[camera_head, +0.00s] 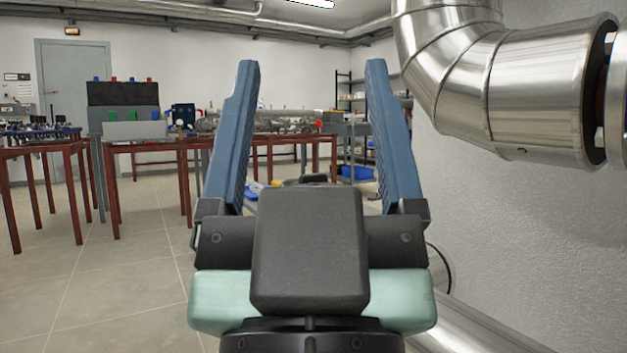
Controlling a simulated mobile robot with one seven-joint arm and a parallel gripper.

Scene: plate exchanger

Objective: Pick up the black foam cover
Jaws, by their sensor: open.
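My gripper (312,68) fills the middle of the head camera view. Its two long blue fingers stand wide apart, pointing away from me, with nothing held between them. I cannot pick out the black foam cover with certainty. A dark ring (598,92) shows at the right end of the silver-clad pipe, at the upper right, but I cannot tell whether it is the foam cover. My gripper is to the left of that pipe end and apart from it.
The thick silver-clad pipe (530,95) bends down and right in front of the white wall. Red-legged tables (160,143) with equipment stand at the back and left. A blue bin (357,173) is on the floor beyond my gripper. The tiled floor (110,285) at left is clear.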

